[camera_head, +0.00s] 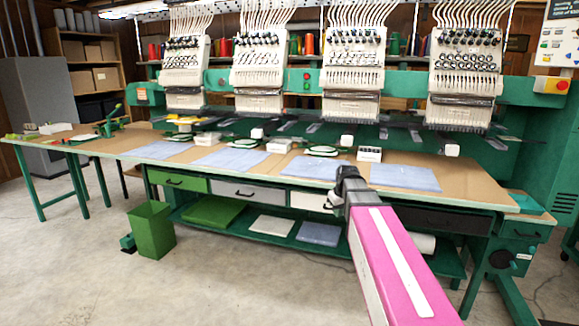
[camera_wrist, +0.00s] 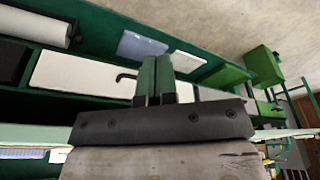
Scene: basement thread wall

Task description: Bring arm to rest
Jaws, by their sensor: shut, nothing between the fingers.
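My pink arm with a white stripe reaches forward from the lower right in the head view. It ends in my dark gripper (camera_head: 347,176), which is in front of the table's front edge, near the white drawer (camera_head: 308,201). In the wrist view, which looks turned over, the two green fingers of my gripper (camera_wrist: 156,65) are side by side and shut, with nothing between them. The white drawer also shows there (camera_wrist: 75,73), with its dark handle (camera_wrist: 124,76) just left of the fingers. I cannot tell how far the fingers are from the drawer.
The long worktable (camera_head: 262,167) carries blue cloths (camera_head: 404,176) under several embroidery heads (camera_head: 353,75). A green drawer (camera_head: 180,181) and a grey drawer (camera_head: 246,191) are under it. A green bin (camera_head: 152,231) stands on the floor at left. The front concrete floor (camera_head: 225,290) is clear.

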